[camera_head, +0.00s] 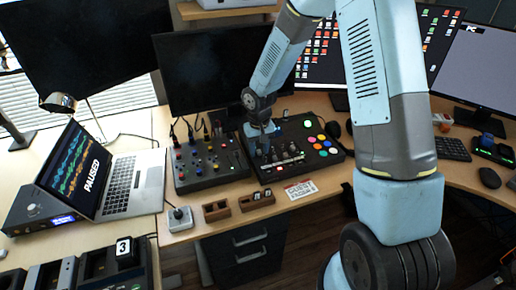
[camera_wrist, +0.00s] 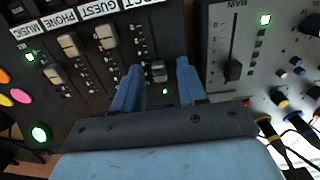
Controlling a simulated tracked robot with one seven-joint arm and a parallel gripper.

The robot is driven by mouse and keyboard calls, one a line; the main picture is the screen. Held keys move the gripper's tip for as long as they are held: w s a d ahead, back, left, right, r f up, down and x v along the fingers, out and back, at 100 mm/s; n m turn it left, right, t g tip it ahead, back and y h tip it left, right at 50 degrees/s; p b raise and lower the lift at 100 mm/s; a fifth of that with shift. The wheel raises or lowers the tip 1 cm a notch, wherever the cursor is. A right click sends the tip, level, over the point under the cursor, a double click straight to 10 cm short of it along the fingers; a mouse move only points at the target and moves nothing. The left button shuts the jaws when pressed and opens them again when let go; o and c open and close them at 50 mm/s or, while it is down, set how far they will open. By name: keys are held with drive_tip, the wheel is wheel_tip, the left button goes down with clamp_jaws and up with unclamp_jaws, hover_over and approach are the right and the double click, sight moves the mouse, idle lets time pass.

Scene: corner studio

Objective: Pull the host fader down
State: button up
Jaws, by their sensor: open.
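The black control board with colored buttons (camera_head: 290,180) sits on the desk under my arm. The fader cap under the cut-off label, likely host (camera_wrist: 158,71), lies between my fingers, beside a lit green light. My gripper (camera_wrist: 159,70) is open, with one blue finger on each side of that cap. Contact cannot be told. In the head view my gripper (camera_head: 263,137) is above the board, its fingertips hard to make out.
A mixer with a main fader (camera_wrist: 233,70) and knobs stands close beside the board; it also shows in the head view (camera_head: 208,161). Cables (camera_wrist: 285,140) rise near my gripper. A laptop (camera_head: 105,175), a small joystick box (camera_head: 180,217) and wooden holders (camera_head: 216,211) are left and in front.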

clamp_jaws()
idle(0.6)
